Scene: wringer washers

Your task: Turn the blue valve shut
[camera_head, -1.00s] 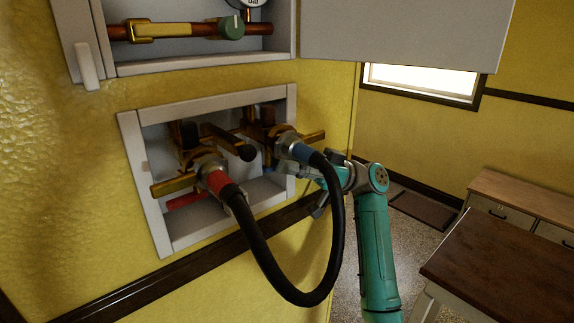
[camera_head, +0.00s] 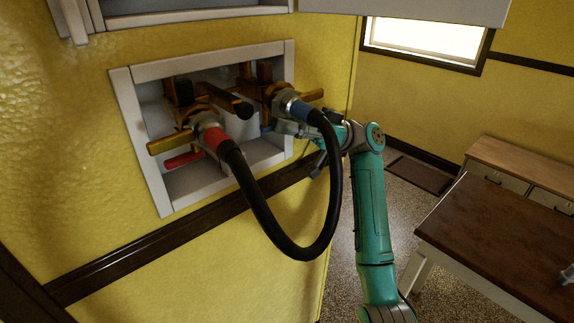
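A recessed white wall box (camera_head: 140,130) holds two brass taps with hoses. The right tap has a blue collar (camera_head: 300,109) where the black hose joins it. A small bit of blue (camera_head: 266,128) shows below this tap, perhaps the blue valve's handle; most of it is hidden. The left tap has a red collar (camera_head: 216,140), with a red handle (camera_head: 183,160) low in the box. My gripper (camera_head: 288,128) is at the box's right edge, just below the blue collar and partly behind the hose. Its finger opening and any contact are unclear.
The black hose (camera_head: 268,225) loops down from both taps and passes in front of my gripper. A brown-topped table (camera_head: 500,235) and a wooden cabinet (camera_head: 525,165) stand at the right. Speckled floor is open between wall and table.

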